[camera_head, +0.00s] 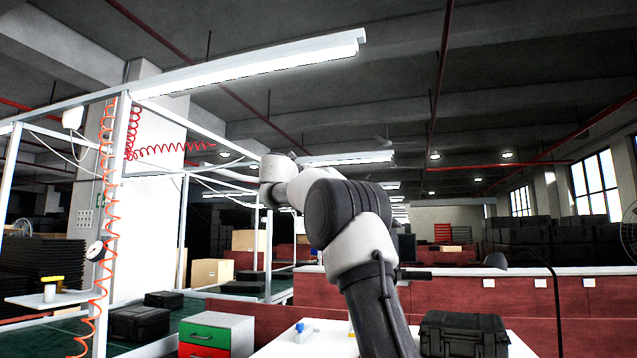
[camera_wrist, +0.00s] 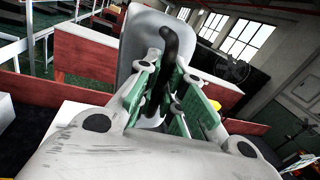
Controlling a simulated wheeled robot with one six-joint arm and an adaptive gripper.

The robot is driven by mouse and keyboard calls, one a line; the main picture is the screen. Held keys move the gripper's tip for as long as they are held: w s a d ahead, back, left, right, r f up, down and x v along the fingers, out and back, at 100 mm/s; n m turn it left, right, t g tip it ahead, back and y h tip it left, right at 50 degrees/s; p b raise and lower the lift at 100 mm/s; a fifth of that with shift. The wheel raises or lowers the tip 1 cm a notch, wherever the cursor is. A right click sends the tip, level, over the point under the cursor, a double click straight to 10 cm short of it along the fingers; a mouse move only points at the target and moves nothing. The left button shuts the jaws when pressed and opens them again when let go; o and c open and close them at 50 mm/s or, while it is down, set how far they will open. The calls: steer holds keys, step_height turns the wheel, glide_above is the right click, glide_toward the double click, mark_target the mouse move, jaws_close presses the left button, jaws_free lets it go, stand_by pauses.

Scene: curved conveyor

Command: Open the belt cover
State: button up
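In the wrist view, my gripper (camera_wrist: 172,88) shows its two green-padded fingers with a gap between them. A dark curved bar (camera_wrist: 178,45) runs through the line of sight between the fingers, in front of a light grey rounded body (camera_wrist: 139,42). I cannot tell what these belong to, or whether the bar touches the pads. In the head view, my arm stands in the middle and my gripper cannot be made out. I cannot surely identify a belt cover in either view.
A black case (camera_head: 463,334) lies on a white table (camera_head: 322,343) beside my arm. A drawer cabinet (camera_head: 216,335) stands at the left, near a metal frame (camera_head: 118,190) with coiled red hoses. A long red counter (camera_head: 450,300) spans the back.

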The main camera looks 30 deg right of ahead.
steer(key=o, duration=0.4)
steer(key=v, duration=1.2)
